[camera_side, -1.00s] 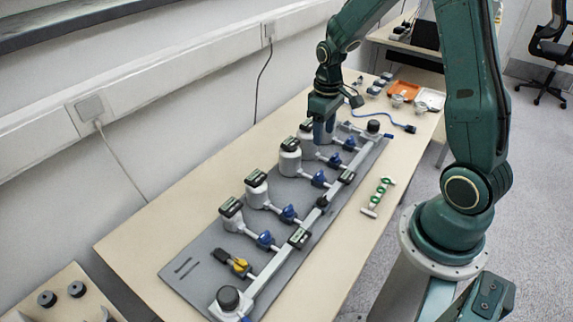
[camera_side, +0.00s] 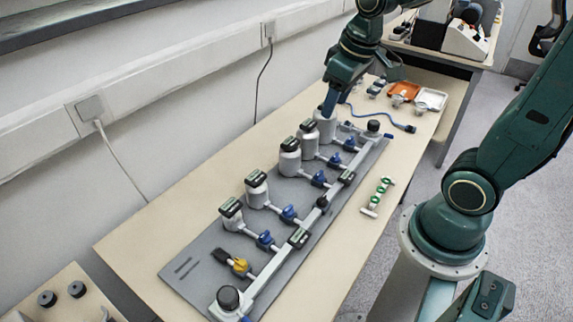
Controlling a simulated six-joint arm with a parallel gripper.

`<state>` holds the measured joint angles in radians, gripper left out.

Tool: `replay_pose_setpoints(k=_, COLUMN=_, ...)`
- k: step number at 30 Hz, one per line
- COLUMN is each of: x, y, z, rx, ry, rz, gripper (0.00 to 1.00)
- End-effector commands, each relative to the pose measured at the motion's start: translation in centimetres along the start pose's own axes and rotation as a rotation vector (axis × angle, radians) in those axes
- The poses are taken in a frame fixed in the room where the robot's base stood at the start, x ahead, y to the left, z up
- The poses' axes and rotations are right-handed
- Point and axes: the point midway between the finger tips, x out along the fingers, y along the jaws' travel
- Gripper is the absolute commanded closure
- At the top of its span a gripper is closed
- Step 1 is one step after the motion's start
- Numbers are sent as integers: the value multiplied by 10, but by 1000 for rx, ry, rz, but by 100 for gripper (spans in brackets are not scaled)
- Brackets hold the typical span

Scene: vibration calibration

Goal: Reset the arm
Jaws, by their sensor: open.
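My gripper (camera_side: 333,98) is at the far end of the grey calibration board (camera_side: 196,250), just above a white cylindrical device (camera_side: 324,124) at the far end of the row. It is seen from the side and is small in the picture; it looks empty, and whether it touches that device cannot be told. My arm reaches in from the right, and part of it is cut off by the top edge of the picture.
Several white cylinders with dark tops, such as the one nearest (camera_side: 231,214), stand along the board beside a rail with blue valves (camera_side: 265,240). A green-and-white part (camera_side: 377,196) lies on the table (camera_side: 135,246). An orange tray (camera_side: 404,90) and white tray (camera_side: 432,99) lie beyond.

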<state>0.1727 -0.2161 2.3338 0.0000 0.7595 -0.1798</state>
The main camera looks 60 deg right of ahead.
Motion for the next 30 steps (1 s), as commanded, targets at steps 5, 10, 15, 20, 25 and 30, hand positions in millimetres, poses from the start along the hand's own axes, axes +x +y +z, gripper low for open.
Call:
replay_pose_setpoints(k=5, x=-27, y=-15, z=18, rx=0, ry=63, rz=-3, gripper=51)
replay_pose_setpoints(k=10, x=-47, y=-27, z=37, rx=4, ry=117, rz=-11, gripper=51)
replay_pose_setpoints(k=15, x=-64, y=-37, z=58, rx=9, ry=171, rz=-23, gripper=51)
replay_pose_setpoints(k=20, x=-73, y=-43, z=74, rx=14, ry=209, rz=-35, gripper=51)
replay_pose_setpoints(k=25, x=-77, y=-46, z=83, rx=17, ry=229, rz=-42, gripper=51)
replay_pose_setpoints(k=30, x=-78, y=-47, z=85, rx=19, ry=231, rz=-44, gripper=51)
